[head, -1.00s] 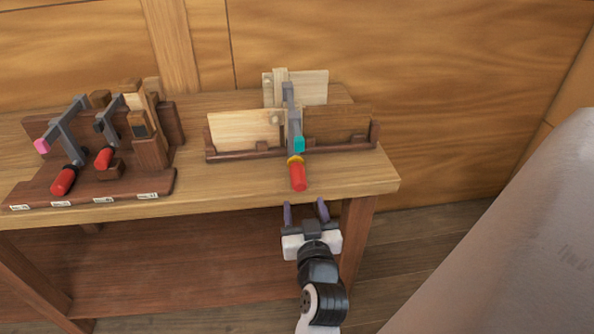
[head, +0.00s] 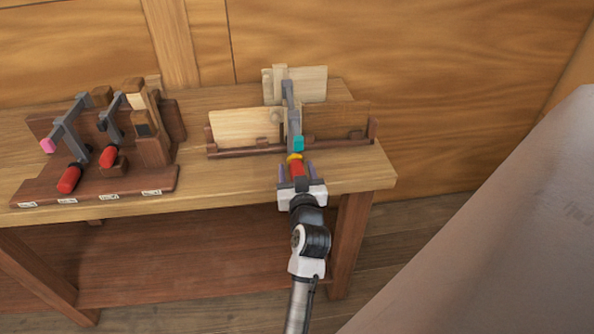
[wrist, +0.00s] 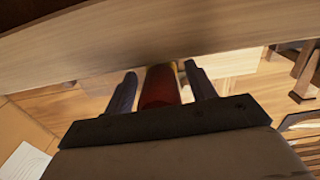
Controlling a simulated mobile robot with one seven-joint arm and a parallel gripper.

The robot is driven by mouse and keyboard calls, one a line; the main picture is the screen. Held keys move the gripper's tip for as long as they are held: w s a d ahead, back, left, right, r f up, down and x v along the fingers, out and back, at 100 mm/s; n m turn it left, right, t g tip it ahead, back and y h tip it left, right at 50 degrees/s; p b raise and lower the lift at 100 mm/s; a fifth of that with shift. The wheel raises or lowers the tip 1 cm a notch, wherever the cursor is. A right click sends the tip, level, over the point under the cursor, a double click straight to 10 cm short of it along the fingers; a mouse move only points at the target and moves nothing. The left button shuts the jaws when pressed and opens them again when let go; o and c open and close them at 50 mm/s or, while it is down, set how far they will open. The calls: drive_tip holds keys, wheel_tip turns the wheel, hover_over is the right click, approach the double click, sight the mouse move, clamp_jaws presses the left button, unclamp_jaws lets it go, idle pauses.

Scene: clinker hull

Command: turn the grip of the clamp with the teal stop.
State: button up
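The clamp with the teal stop (head: 298,143) stands at the right of the bench, its grey bar (head: 289,100) reaching back over the boards. Its red grip (head: 296,168), with a yellow collar (head: 294,157), points toward me at the bench's front edge. My gripper (head: 297,172) is open, with one finger on each side of the red grip. In the wrist view the red grip (wrist: 160,86) lies between the two fingers (wrist: 158,90), with a narrow gap showing on each side.
A wooden rack (head: 150,190) with two more red-gripped clamps stands on the left of the bench (head: 230,190); one has a pink stop (head: 47,146). Boards (head: 245,126) stand in a holder behind the teal-stop clamp. A large grey surface (head: 500,230) fills the lower right.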

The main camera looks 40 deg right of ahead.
drive_tip(key=c, duration=0.9)
drive_tip(key=shift+f+m+b, duration=0.1)
drive_tip(key=shift+m+b, duration=0.2)
drive_tip(key=shift+c, duration=0.2)
drive_tip(key=shift+m, duration=0.5)
drive_tip(key=o, duration=1)
drive_tip(key=b+v, duration=0.4)
drive_tip(key=v, duration=1)
